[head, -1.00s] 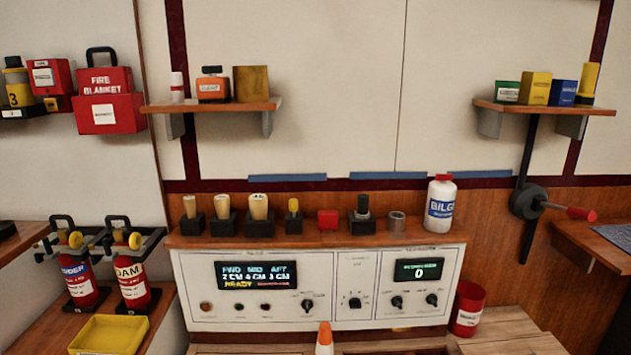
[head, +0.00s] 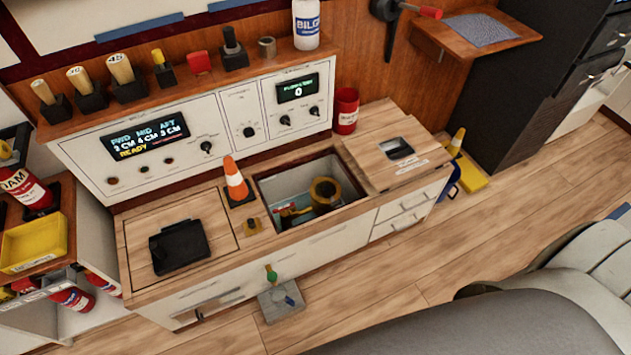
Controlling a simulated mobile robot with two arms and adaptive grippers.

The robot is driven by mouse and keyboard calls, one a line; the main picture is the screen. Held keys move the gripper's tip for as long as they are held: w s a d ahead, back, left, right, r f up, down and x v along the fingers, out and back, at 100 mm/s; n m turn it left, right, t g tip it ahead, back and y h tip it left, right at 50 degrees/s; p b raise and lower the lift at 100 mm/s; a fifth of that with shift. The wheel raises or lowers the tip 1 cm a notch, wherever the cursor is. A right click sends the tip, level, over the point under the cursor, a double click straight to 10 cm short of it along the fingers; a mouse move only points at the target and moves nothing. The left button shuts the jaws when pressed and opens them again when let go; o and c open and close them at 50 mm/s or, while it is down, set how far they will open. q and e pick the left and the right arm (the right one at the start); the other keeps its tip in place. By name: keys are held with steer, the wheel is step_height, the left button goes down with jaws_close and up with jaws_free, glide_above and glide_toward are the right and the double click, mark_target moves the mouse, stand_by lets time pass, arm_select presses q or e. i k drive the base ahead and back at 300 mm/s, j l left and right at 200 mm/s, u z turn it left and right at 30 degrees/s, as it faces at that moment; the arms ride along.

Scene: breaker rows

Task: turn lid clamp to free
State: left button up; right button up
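An open square well (head: 312,176) is sunk in the wooden bench top. Inside it stands a brass-coloured round fitting (head: 325,193). A red-handled part (head: 292,210) lies to its left, inside the well. Neither gripper is in view.
An orange cone (head: 235,180) stands left of the well. A black tray-like cover (head: 179,246) lies on the left bench top. Wooden floor (head: 480,235) is clear at right. A large grey rounded surface (head: 450,330) fills the lower right.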

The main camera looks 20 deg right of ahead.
mark_target(334, 204)
steer(key=z, duration=0.9)
